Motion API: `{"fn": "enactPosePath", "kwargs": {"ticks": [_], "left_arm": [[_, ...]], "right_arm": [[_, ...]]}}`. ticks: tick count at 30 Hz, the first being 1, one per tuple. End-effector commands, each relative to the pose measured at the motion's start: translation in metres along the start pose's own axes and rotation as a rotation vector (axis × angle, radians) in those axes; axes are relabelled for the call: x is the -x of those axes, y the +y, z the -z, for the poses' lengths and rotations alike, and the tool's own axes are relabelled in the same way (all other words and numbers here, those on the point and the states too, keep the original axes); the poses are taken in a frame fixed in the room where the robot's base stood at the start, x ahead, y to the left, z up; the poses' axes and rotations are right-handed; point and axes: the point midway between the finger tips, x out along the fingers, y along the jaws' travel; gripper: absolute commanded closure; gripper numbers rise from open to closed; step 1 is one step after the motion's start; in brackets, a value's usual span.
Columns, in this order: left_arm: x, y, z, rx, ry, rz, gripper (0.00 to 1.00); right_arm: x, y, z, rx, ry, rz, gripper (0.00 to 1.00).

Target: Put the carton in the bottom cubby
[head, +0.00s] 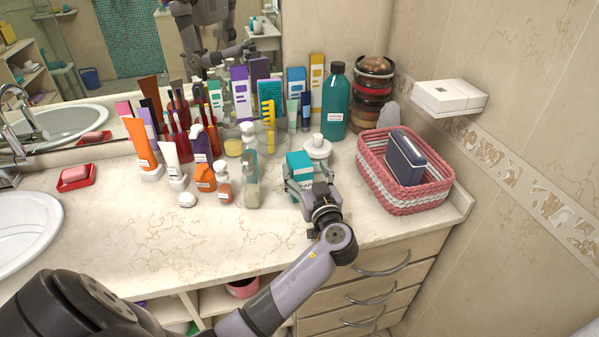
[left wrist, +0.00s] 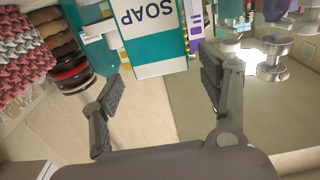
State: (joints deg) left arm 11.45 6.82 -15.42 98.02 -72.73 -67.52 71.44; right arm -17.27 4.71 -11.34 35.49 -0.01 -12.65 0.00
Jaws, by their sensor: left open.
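A teal-and-white soap carton (head: 298,164) stands on the counter, partly hidden by my left gripper (head: 309,187). In the left wrist view, the carton (left wrist: 150,40) shows its label upside down. My left gripper (left wrist: 163,78) is open in front of it. Its fingers are spread apart, with the carton lying beyond and between them and clear space on both sides. Open cubbies (head: 208,303) show under the counter, partly hidden by my left arm; their lower part is cut off. My right gripper is not in view.
A crowd of bottles, tubes and other boxes stands left of and behind the carton. A white lidded jar (head: 318,149) is close beside it. A pink woven basket (head: 430,203) stands at right. Drawers with handles (head: 370,300) lie below. The front-left counter is clear.

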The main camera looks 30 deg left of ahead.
Motion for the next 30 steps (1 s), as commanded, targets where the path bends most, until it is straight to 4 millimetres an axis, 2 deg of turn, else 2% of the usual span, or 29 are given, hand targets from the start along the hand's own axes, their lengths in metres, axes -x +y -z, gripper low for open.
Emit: {"fn": "enactPosePath", "kwargs": {"ticks": [3,8,13,21,30], "left_arm": [[-0.009,-0.001,0.003,-0.003,0.001,0.001,0.31],[-0.033,-0.003,0.005,-0.006,0.002,0.002,0.31],[-0.051,-0.002,0.000,-0.002,0.000,0.001,0.31],[-0.053,-0.002,-0.003,-0.001,-0.001,0.000,0.31],[-0.053,-0.002,-0.002,-0.001,-0.001,0.001,0.52]], "right_arm": [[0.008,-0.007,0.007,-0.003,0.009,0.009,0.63],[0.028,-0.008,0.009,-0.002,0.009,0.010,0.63],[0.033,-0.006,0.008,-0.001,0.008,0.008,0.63],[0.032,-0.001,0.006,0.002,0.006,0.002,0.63],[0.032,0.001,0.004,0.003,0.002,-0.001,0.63]]}}
